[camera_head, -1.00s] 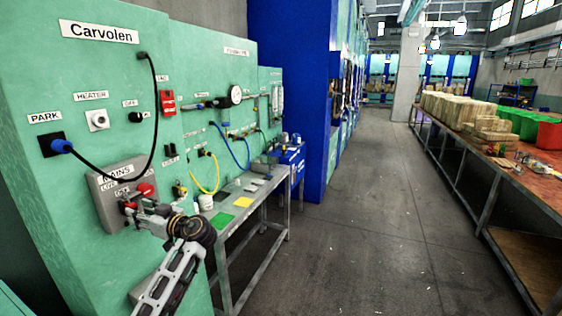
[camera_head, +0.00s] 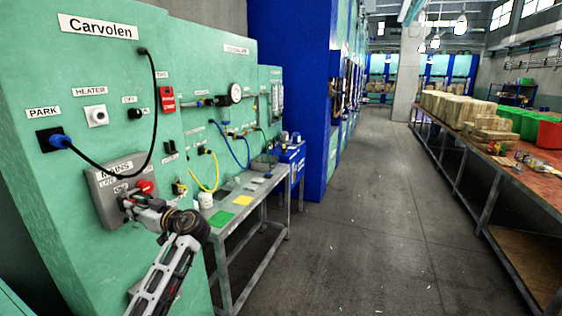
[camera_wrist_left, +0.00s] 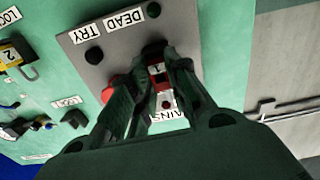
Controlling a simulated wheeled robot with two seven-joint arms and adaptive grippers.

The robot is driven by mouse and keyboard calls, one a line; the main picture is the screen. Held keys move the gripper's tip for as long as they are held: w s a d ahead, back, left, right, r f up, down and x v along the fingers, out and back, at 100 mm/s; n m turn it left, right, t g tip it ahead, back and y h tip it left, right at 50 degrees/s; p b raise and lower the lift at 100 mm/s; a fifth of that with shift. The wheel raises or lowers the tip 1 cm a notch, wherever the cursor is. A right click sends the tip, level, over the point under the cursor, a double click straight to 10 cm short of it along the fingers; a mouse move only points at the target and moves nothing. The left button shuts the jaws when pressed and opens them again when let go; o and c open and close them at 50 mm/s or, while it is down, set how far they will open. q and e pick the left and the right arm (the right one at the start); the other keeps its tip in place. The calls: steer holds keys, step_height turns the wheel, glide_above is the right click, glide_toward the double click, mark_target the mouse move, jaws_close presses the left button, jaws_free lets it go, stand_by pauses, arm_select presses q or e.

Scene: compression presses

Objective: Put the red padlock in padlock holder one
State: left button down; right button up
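The red padlock (camera_wrist_left: 158,76), with a white label marked 1, is between the fingertips of my left gripper (camera_wrist_left: 161,70) in the left wrist view. The fingers close in on both sides of it. It is in front of the grey mains box (camera_wrist_left: 95,28), and I cannot tell whether its shackle is still on the box's switch. In the head view my left gripper (camera_head: 127,203) is at the lower right of this mains box (camera_head: 95,185). A yellow padlock (camera_wrist_left: 14,56) marked 2 hangs on the green panel. No holder marked one is readable. My right gripper is not in view.
A black cable (camera_head: 152,95) loops in front of the panel above the mains box. A narrow grey table (camera_head: 250,205) with green and yellow patches stands to the right. The floor aisle (camera_head: 370,230) is clear. A long workbench (camera_head: 520,180) is at right.

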arm_select(q)
steer(key=shift+b+v, duration=0.9)
steer(key=shift+v, duration=1.25)
stand_by(1.4)
steer(key=b+v, duration=0.1)
steer(key=v, duration=0.2)
steer(key=shift+s+d, duration=0.1)
steer(key=shift+d, duration=0.2)
stand_by(0.5)
steer(key=shift+r, duration=0.2)
stand_by(1.6)
